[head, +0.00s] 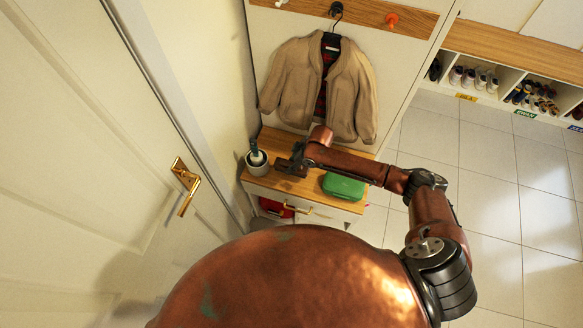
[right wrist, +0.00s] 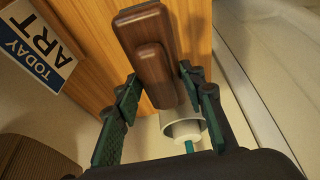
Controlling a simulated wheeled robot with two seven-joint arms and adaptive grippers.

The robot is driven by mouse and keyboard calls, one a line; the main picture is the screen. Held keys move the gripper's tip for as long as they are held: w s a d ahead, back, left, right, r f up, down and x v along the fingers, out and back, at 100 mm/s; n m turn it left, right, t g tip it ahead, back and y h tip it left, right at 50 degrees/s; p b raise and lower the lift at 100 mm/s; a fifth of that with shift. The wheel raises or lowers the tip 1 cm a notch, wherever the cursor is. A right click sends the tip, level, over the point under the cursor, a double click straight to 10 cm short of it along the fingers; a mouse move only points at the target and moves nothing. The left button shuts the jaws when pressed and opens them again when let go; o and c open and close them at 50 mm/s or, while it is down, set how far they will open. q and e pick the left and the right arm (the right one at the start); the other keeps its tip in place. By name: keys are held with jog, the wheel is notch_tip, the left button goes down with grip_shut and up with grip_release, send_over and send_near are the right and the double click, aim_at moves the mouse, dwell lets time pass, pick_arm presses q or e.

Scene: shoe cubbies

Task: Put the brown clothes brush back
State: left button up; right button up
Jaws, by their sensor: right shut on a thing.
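The brown clothes brush (right wrist: 150,40) is a dark wooden block with a raised grip. In the right wrist view it lies between the fingers of my right gripper (right wrist: 160,80), which is shut on it. In the head view my right gripper (head: 297,162) is over the left part of the wooden bench top (head: 310,158), and the brush (head: 284,167) shows small and dark at its tip. I cannot tell whether the brush touches the bench. My left gripper is not in view.
A pale pot (head: 257,168) with a dark-handled thing stands left of the gripper. A green case (head: 344,187) sits right on the bench. A tan jacket (head: 290,85) hangs behind. A "TODAY ART" sign (right wrist: 38,45) shows in the wrist view. The door (head: 100,150) is left.

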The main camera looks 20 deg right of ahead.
jog(key=shift+w+f+b, duration=0.15)
jog(key=shift+f+b, duration=0.15)
jog(key=shift+f, duration=1.4)
jog(key=shift+f, duration=0.1)
jog(key=o, duration=1)
jog(key=p+v, duration=0.2)
jog(key=v, duration=0.9)
jog(key=shift+d+r, duration=0.2)
jog(key=shift+r, duration=0.4)
jog(key=shift+s, duration=0.25)
